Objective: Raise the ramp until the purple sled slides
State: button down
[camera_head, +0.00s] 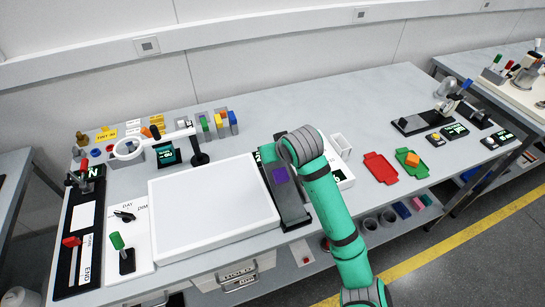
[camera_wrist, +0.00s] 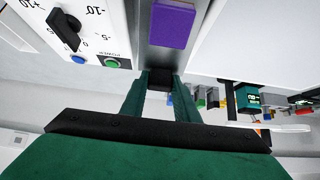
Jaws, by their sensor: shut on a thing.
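The ramp is a dark grey strip (camera_head: 292,207) to the right of the white light panel. The purple sled (camera_head: 280,174) lies on the ramp in the head view. In the wrist view the sled (camera_wrist: 172,22) sits on the grey ramp surface (camera_wrist: 168,57), a short way from my fingers. My gripper (camera_wrist: 159,82) is shut on a small black block (camera_wrist: 159,78) at the ramp's end. In the head view my wrist hides the fingers and the ramp's far end. I cannot tell the ramp's exact tilt.
A white control box with a black knob (camera_wrist: 66,28) and a green button (camera_wrist: 112,63) stands close beside the ramp. The white light panel (camera_head: 212,205) fills the other side. A red tray (camera_head: 381,168) and a green tray (camera_head: 411,162) lie to the right.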

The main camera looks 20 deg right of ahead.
jog(key=shift+s+r+t, duration=0.15)
jog(key=shift+r+t, duration=0.15)
jog(key=shift+r, duration=0.15)
jog(key=c, duration=1.4)
grip_release()
jog(key=shift+o, duration=0.2)
jog(key=shift+s, duration=0.1)
jog(key=v, duration=1)
jog(key=shift+s+r, duration=0.25)
